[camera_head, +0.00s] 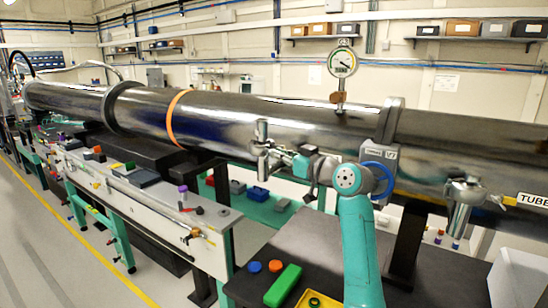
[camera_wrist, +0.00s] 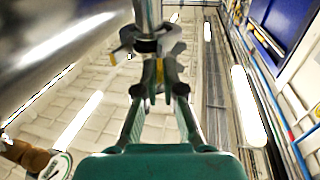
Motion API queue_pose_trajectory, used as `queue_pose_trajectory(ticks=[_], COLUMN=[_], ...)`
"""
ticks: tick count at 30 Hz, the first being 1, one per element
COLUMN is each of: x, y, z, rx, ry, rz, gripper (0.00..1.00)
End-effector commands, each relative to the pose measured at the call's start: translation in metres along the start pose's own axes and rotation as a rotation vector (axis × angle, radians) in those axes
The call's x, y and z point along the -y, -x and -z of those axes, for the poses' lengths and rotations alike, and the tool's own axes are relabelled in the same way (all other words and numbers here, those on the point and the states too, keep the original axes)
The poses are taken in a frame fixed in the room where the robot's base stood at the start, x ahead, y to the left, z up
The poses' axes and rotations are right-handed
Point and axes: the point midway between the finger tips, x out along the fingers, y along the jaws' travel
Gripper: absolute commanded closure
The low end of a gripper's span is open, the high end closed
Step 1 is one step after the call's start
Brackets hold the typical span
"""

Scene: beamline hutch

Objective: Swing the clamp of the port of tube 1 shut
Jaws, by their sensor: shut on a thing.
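The long shiny metal tube (camera_head: 225,120) runs across the head view. A short metal port (camera_head: 262,134) stands on its near side, left of my arm. My gripper (camera_head: 276,160) is at this port. In the wrist view, my gripper's fingers (camera_wrist: 160,72) close together on part of the dark clamp (camera_wrist: 148,46), which sits around or against the port's metal stem (camera_wrist: 147,14). A yellow tab (camera_wrist: 113,57) sticks out to the left. Whether the clamp's halves meet is hidden by the fingers and blur.
A pressure gauge (camera_head: 342,62) rises above the tube. A dark bench top (camera_head: 310,240) below holds a green block (camera_head: 283,286) and small caps.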

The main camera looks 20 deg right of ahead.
Motion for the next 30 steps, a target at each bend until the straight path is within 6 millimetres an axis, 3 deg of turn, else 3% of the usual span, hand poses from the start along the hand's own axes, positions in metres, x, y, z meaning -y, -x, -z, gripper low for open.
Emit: queue_pose_trajectory(ticks=[9, 26, 27, 29, 30], x=[-0.013, -0.015, -0.015, -0.015, -0.015], y=[-0.001, -0.002, -0.002, -0.002, -0.002], z=[-0.001, -0.002, -0.002, -0.002, -0.001], rx=[0.003, 0.003, 0.003, 0.003, 0.003], ry=[-0.001, -0.002, -0.002, -0.002, -0.002], rz=[0.101, 0.124, 0.124, 0.124, 0.124], gripper=[1.00, 1.00, 0.83, 0.68, 0.68])
